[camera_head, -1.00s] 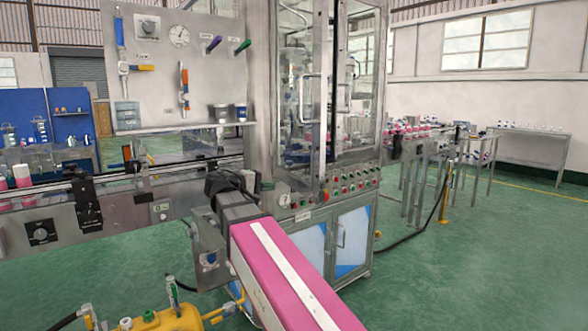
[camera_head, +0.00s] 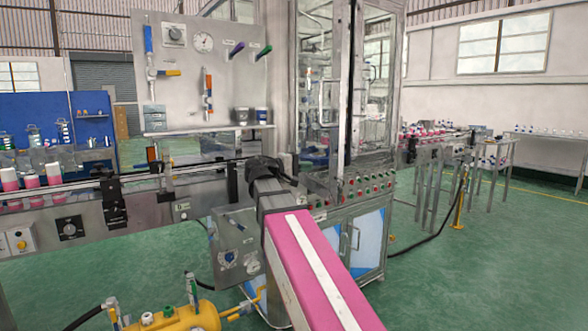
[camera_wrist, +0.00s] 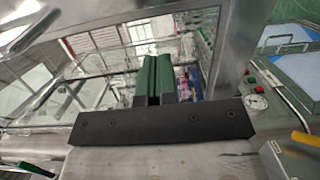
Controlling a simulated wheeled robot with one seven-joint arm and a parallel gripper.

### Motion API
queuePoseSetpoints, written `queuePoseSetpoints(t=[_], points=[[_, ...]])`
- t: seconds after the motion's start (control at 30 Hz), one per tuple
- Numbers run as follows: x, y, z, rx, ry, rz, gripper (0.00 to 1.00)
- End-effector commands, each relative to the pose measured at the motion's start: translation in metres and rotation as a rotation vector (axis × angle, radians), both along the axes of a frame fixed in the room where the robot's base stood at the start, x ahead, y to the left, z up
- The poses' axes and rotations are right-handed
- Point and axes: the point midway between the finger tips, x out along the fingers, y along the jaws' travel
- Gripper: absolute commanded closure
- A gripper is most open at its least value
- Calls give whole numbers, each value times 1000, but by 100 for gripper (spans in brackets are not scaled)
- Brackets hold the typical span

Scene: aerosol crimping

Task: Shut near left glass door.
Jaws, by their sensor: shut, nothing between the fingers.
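The near left glass door (camera_head: 322,90) is a tall clear pane in a metal frame on the front of the machine cabinet. A narrow dark gap runs between its edge and the right glass door (camera_head: 376,70); I cannot tell whether it is fully shut. My gripper (camera_head: 265,168) is low, left of the door's lower edge, partly hidden by my arm. In the wrist view, my gripper (camera_wrist: 153,78) has its green fingers together and empty. Framed glass lies beyond them; contact is unclear.
A button panel (camera_head: 350,190) lies below the doors, above blue and white lower cupboards (camera_head: 358,240). A conveyor with pink bottles (camera_head: 33,180) runs left of my arm. A yellow tank (camera_head: 180,318) stands at the lower left. Green floor at right is open.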

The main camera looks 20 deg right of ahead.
Motion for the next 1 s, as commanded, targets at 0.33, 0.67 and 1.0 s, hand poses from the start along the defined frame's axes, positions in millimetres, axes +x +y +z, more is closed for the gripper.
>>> queuePoseSetpoints(t=[0.33,0.67,1.0], points=[[6,-42,0,0,0,0,100],[7,-48,0,0,0,0,100],[7,-53,0,0,0,15,100]])
